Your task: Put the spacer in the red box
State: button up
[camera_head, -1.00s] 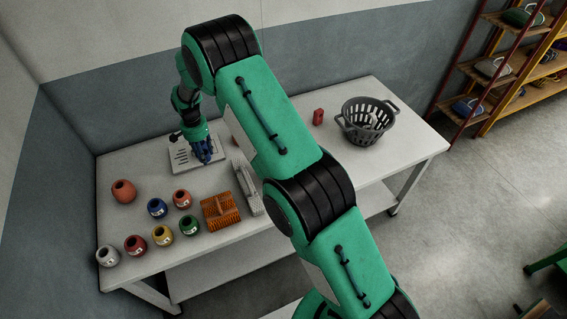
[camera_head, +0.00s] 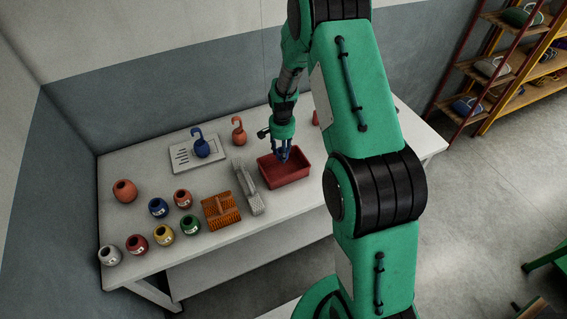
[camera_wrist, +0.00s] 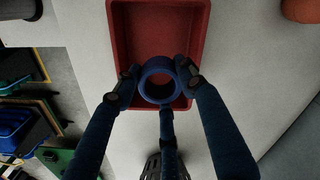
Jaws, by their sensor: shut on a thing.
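The red box (camera_head: 290,180) is an open, shallow tray on the table, right of the grey brush-like tool. In the wrist view the box (camera_wrist: 118,45) lies below my gripper and its floor looks empty. My gripper (camera_head: 283,156) is over the box, pointing down. In the wrist view its fingers (camera_wrist: 158,78) are shut on a blue ring-shaped piece, the spacer (camera_wrist: 160,98). The spacer appears over the box's near end in that view. In the head view the fingers hide the spacer, and its height above the box is hard to tell.
An orange hooked weight (camera_head: 239,134) stands behind the box. An orange brush (camera_head: 220,211), a grey tool (camera_head: 249,188) and several numbered pots stand left. My arm hides the table's right part.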

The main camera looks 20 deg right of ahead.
jog(key=shift+s+d, duration=0.2)
send_over(284, 172)
jog(key=shift+w+f, duration=0.2)
jog(key=shift+f, duration=2.95)
jog(key=shift+f, duration=0.1)
jog(key=shift+f, duration=1.8)
jog(key=shift+f+b, duration=0.1)
jog(key=shift+b, duration=0.2)
jog(key=o, duration=1.1)
jog(key=shift+o, duration=0.2)
